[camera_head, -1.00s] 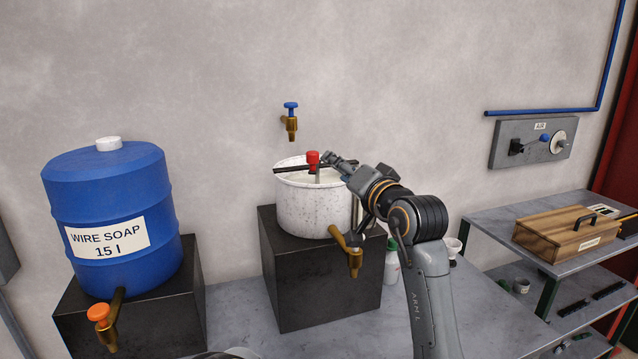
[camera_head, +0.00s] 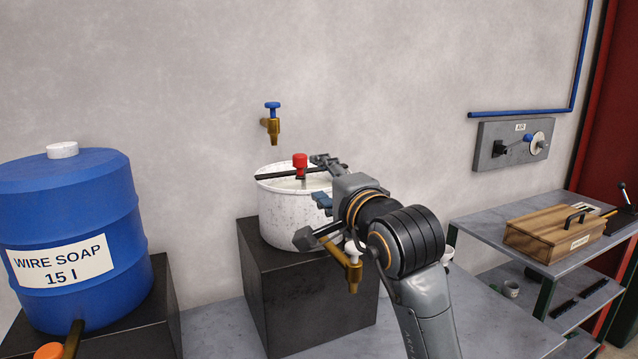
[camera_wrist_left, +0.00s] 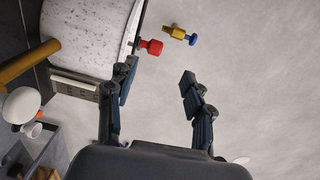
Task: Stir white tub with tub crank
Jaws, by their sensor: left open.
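The white speckled tub (camera_head: 282,218) stands on a dark block, with a dark bar across its top. The tub crank's red knob (camera_head: 300,160) sticks up above that bar. In the left wrist view the tub (camera_wrist_left: 88,28) is at upper left and the red knob (camera_wrist_left: 152,47) shows just beyond the fingertips. My left gripper (camera_head: 322,181) is open and empty at the tub's right rim, to the right of the knob. Its spread fingers (camera_wrist_left: 157,86) show in the wrist view, with nothing between them. It hides part of the tub's right side. My right gripper is not in view.
A brass tap (camera_head: 353,273) juts from the tub's front, partly behind my left arm. A blue-handled wall tap (camera_head: 272,118) is above the tub. A blue soap drum (camera_head: 75,225) stands left. A wooden box (camera_head: 552,233) sits on the right shelf.

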